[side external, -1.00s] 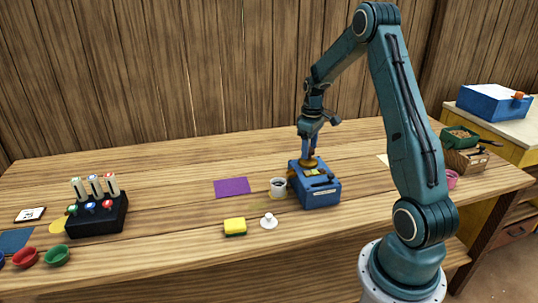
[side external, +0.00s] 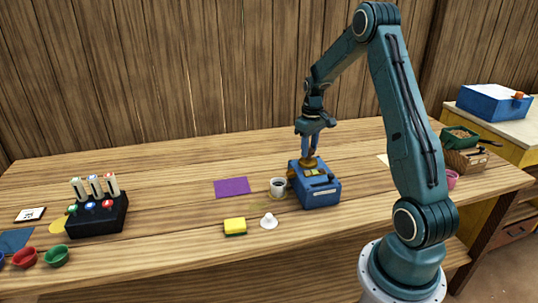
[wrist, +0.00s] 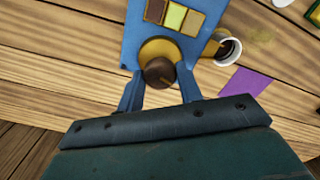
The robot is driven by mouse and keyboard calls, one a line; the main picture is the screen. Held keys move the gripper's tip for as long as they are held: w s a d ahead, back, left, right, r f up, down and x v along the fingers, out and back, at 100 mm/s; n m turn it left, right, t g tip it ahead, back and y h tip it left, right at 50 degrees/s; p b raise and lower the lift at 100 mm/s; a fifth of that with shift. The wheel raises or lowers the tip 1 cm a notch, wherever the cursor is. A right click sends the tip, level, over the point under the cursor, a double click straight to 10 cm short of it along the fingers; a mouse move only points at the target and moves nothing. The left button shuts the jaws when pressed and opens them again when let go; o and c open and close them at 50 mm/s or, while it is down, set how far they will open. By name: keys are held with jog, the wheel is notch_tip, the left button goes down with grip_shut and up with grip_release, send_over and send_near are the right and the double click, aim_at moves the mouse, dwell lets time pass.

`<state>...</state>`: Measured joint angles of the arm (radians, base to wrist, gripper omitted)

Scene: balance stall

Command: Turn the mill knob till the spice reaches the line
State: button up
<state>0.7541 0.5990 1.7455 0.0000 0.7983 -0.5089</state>
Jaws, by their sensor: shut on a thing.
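The mill is a blue box (side external: 320,191) on the wooden table, with coloured patches on its top and a brass dial; it also shows in the wrist view (wrist: 136,22). A brown knob (wrist: 159,72) sits on the brass disc (wrist: 160,50). My gripper (side external: 309,157) points down at the knob, and in the wrist view its fingers (wrist: 160,88) stand on either side of it, shut on it. A white cup (side external: 278,187) with dark contents stands beside the mill; it also shows in the wrist view (wrist: 229,50). I cannot make out a line or the spice level.
A purple sheet (side external: 232,187) lies left of the cup. A yellow sponge (side external: 235,226) and a small white object (side external: 269,221) lie in front.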

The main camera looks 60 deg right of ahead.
jog(key=shift+m, duration=0.6)
jog(key=shift+r, duration=0.1)
jog(key=o, duration=1)
notch_tip(320, 180, up, 14)
